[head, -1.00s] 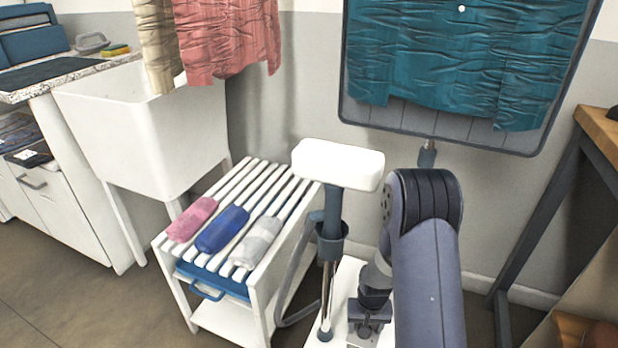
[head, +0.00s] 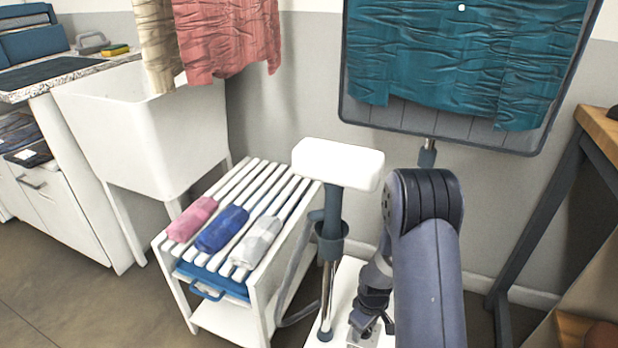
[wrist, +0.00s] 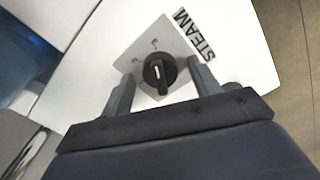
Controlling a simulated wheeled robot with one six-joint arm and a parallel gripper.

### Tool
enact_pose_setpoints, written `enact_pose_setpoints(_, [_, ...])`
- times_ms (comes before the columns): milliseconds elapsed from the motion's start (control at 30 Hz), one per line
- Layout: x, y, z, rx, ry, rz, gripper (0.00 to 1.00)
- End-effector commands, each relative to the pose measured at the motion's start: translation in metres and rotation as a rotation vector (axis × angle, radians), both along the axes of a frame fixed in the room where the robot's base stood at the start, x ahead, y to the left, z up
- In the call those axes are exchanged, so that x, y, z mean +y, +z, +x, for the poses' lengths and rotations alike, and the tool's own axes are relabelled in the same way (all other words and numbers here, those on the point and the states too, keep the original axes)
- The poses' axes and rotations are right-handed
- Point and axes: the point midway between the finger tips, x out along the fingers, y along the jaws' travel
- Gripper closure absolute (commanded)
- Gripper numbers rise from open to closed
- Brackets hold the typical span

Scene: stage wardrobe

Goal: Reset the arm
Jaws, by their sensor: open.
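My arm shows in the head view, bent down over the white base of the steamer stand. My gripper (head: 372,322) is low there, just above that base. In the wrist view my gripper (wrist: 165,75) is open, with its two fingers apart on either side of a black knob (wrist: 158,70). The knob sits on a grey plate (wrist: 180,45) on a white surface marked STEAM (wrist: 192,35). I cannot tell whether the fingers touch the knob. The gripper holds nothing.
A white steamer head (head: 338,163) on a pole stands left of my arm. A slatted white rack (head: 262,187) holds pink, blue and grey rolled cloths. A teal garment (head: 460,60) hangs on a board behind. A wooden-topped table (head: 598,125) stands at right, a white sink (head: 150,130) at left.

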Motion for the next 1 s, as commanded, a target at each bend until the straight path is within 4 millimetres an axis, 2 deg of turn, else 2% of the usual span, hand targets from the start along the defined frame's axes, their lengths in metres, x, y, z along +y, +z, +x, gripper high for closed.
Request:
enact_pose_setpoints(300, [0.0000, -0.0001, 0.0000, 0.000, 0.243, 0.000, 0.41])
enact_pose_setpoints(500, [0.0000, -0.0001, -0.0001, 0.000, 0.341, 0.000, 0.41])
enact_pose_setpoints(1000, [-0.0001, 0.0001, 0.0000, 0.000, 0.374, 0.000, 0.41])
